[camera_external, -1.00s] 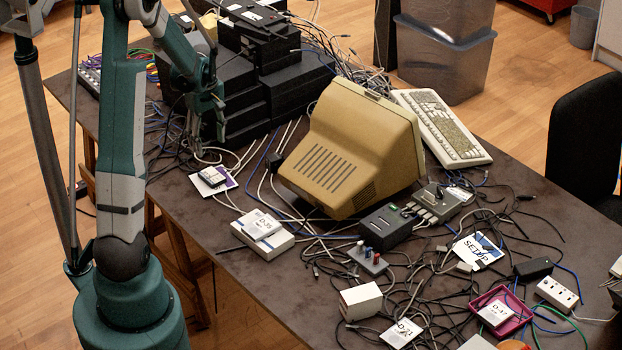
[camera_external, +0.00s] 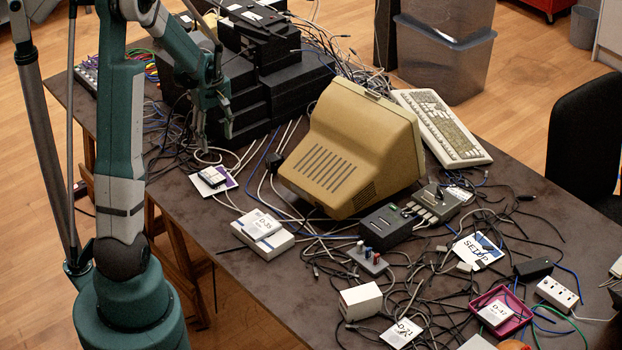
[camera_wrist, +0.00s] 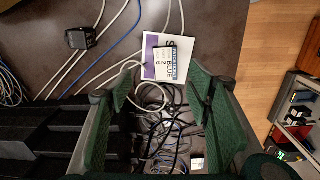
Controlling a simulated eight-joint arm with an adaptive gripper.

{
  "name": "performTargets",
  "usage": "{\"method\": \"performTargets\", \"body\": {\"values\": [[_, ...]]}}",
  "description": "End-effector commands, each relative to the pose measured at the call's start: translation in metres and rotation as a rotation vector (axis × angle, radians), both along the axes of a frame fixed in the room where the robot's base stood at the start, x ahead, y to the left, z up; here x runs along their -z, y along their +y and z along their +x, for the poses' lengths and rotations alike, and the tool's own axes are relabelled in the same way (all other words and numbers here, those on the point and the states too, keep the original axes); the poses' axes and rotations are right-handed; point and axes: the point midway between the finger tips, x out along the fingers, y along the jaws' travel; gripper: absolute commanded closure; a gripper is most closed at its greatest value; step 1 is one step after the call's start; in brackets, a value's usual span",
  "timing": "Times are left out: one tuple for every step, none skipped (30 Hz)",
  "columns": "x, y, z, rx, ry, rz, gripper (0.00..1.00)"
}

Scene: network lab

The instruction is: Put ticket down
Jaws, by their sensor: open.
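My gripper (camera_external: 214,128) is open and empty, above the left part of the table, with green finger pads on both sides of the wrist view (camera_wrist: 160,88). A white and purple card (camera_external: 228,187) lies flat on the table below and in front of the gripper. A small black-and-white tag or device (camera_external: 212,176) rests on it. In the wrist view the card (camera_wrist: 150,68) shows beyond the fingers, with the tag (camera_wrist: 173,62) on top. Which paper is the ticket I cannot tell. A D-35 label (camera_external: 260,222) lies on a white box.
Stacked black boxes (camera_external: 270,95) stand close beside the gripper. A beige monitor (camera_external: 350,150) stands mid-table. Loose cables cover much of the table. A SETUP card (camera_external: 478,250), a D-21 card (camera_external: 401,333) and a pink tray (camera_external: 517,327) are at the right and front.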

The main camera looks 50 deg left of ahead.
Motion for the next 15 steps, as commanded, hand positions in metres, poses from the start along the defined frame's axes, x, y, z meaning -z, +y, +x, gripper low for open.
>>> {"method": "performTargets", "body": {"values": [[-0.009,-0.011,0.001,0.027,-0.007,0.006,0.5],[-0.014,-0.016,0.002,0.044,-0.012,0.01,0.5],[-0.02,-0.024,0.004,0.066,-0.019,0.016,0.5],[-0.025,-0.03,0.005,0.085,-0.025,0.021,0.5],[-0.031,-0.036,0.006,0.104,-0.03,0.026,0.5],[-0.037,-0.044,0.007,0.127,-0.037,0.032,0.5],[-0.042,-0.051,0.007,0.147,-0.043,0.037,0.5],[-0.047,-0.057,0.008,0.166,-0.049,0.042,0.5],[-0.054,-0.065,0.008,0.19,-0.056,0.048,0.5],[-0.059,-0.072,0.009,0.209,-0.061,0.053,0.5],[-0.063,-0.078,0.009,0.228,-0.067,0.058,0.5],[-0.069,-0.086,0.009,0.252,-0.075,0.065,0.5],[-0.074,-0.093,0.009,0.271,-0.08,0.07,0.5],[-0.078,-0.099,0.009,0.289,-0.086,0.075,0.5],[-0.084,-0.107,0.008,0.314,-0.093,0.082,0.5]]}}
